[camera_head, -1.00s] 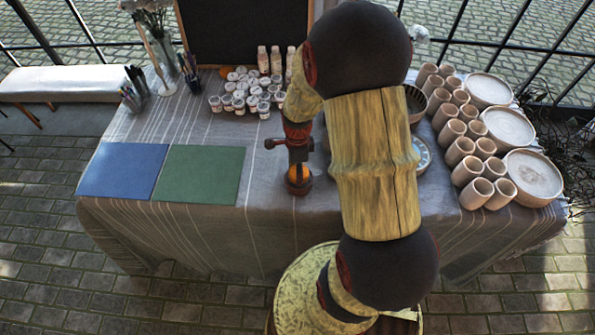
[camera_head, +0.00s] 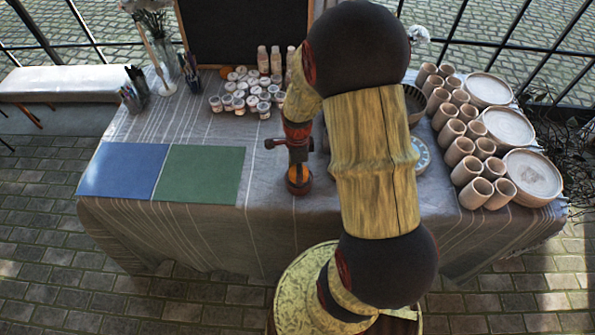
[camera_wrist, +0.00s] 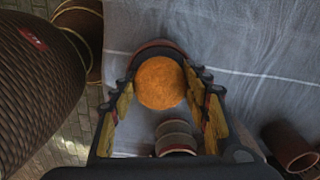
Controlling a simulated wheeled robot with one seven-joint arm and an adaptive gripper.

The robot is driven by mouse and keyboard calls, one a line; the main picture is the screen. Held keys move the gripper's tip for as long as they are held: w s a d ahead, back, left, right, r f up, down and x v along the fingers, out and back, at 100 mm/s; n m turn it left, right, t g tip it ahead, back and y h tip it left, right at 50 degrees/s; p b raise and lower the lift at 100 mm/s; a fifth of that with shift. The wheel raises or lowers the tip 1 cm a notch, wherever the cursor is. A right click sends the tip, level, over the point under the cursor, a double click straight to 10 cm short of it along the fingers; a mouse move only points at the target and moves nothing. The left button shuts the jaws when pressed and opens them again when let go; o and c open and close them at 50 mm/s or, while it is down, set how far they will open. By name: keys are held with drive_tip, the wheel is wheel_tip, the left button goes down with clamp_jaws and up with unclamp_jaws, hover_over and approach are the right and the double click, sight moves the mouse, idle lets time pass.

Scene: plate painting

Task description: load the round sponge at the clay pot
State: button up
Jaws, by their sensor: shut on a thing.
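The round orange sponge (camera_wrist: 160,82) sits between the fingertips of my gripper (camera_wrist: 165,88) in the wrist view. My gripper is shut on it. A dark reddish-brown curved rim (camera_wrist: 160,44) shows just beyond the sponge; I cannot tell whether it is the clay pot's or whether the sponge touches it. In the head view my gripper (camera_head: 298,165) points down over the front middle of the table, and a small orange patch of the sponge (camera_head: 298,176) shows low down, above a dark rounded rim. My arm hides part of this area.
The grey-clothed table (camera_head: 270,225) holds a blue mat (camera_head: 122,171) and a green mat (camera_head: 200,174) at left. Paint jars (camera_head: 240,97) stand behind. Clay cups (camera_head: 460,152) and stacked plates (camera_head: 532,173) fill the right side.

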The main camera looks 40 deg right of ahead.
drive_tip(key=shift+r+p, duration=2.85)
drive_tip(key=shift+r, duration=0.65)
